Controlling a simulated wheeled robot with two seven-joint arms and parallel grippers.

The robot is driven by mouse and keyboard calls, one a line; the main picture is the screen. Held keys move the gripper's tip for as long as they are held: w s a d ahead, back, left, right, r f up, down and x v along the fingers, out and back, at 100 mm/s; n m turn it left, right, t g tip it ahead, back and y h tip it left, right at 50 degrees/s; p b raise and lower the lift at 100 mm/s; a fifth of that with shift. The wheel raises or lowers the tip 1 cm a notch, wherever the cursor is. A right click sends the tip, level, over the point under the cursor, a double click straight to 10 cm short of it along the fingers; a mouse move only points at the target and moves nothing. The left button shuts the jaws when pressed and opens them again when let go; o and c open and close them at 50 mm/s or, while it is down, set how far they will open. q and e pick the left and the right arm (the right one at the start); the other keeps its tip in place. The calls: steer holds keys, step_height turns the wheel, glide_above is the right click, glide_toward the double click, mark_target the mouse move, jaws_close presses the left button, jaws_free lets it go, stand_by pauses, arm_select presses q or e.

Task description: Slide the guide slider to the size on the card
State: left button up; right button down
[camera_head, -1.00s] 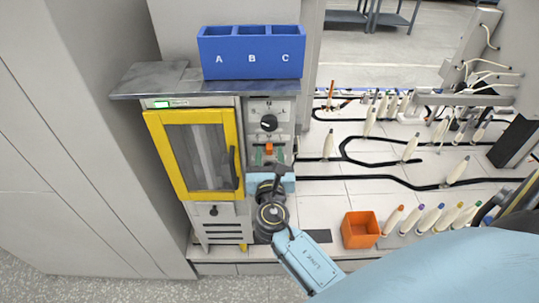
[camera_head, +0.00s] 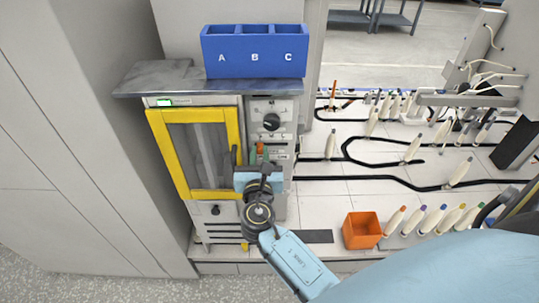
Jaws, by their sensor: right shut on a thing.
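The guide slider shows as a small orange piece (camera_head: 260,149) on the grey panel (camera_head: 281,140), below a black dial. I cannot make out a size card or any size marks. My left gripper is out of view.
A yellow-framed door (camera_head: 200,152) with a dark handle stands just left of my gripper. A blue bin (camera_head: 254,70) marked A, B, C sits on the metal shelf above. An orange box (camera_head: 361,231) and several bobbins (camera_head: 413,222) stand at the right.

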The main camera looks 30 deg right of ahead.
steer(key=c, duration=1.4)
jaws_free()
steer(key=shift+w+a, duration=0.15)
steer(key=shift+a, duration=0.1)
steer(key=shift+o, duration=0.2)
steer(key=v, duration=1.3)
steer(key=shift+s, duration=0.3)
